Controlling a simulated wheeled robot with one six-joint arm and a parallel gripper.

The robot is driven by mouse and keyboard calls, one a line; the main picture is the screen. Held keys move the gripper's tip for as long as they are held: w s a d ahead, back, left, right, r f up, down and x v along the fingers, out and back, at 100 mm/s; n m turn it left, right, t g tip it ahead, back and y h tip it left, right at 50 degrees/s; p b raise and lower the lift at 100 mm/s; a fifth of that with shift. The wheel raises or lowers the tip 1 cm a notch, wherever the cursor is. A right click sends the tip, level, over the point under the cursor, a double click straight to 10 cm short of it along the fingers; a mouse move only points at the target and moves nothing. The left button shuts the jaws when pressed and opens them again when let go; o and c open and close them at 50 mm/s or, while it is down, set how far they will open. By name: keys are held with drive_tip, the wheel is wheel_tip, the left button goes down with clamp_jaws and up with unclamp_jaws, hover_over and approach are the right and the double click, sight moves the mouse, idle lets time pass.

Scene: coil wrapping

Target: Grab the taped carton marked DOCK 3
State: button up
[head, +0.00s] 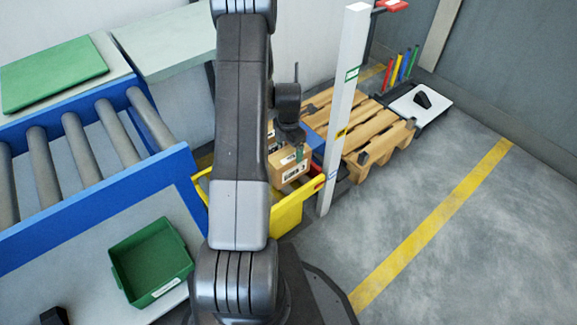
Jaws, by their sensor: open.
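A brown carton (285,168) with a white label sits at the yellow bin (290,214), just right of my arm. The label is too small to read, so I cannot tell whether it says DOCK 3. Another brown carton part (272,139) shows behind it, mostly hidden by my arm. My gripper (299,154) points down over the labelled carton, close to its top. It is open; I cannot tell whether it touches the carton. My arm hides the left side of the cartons and part of the bin.
A white post (343,110) stands close right of the bin. A wooden pallet (375,135) lies behind it. A roller conveyor (75,140) with blue rails and a green tray (150,262) are at left. The floor right of the yellow line (430,228) is clear.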

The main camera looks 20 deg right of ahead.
drive_tip(key=f, duration=0.2)
drive_tip(key=f+b, duration=0.1)
drive_tip(key=f, duration=0.1)
drive_tip(key=s+f+b, duration=0.1)
drive_tip(key=f, duration=0.2)
drive_tip(key=shift+a, duration=0.15)
drive_tip(key=shift+w+r, duration=0.1)
drive_tip(key=c, duration=1.5)
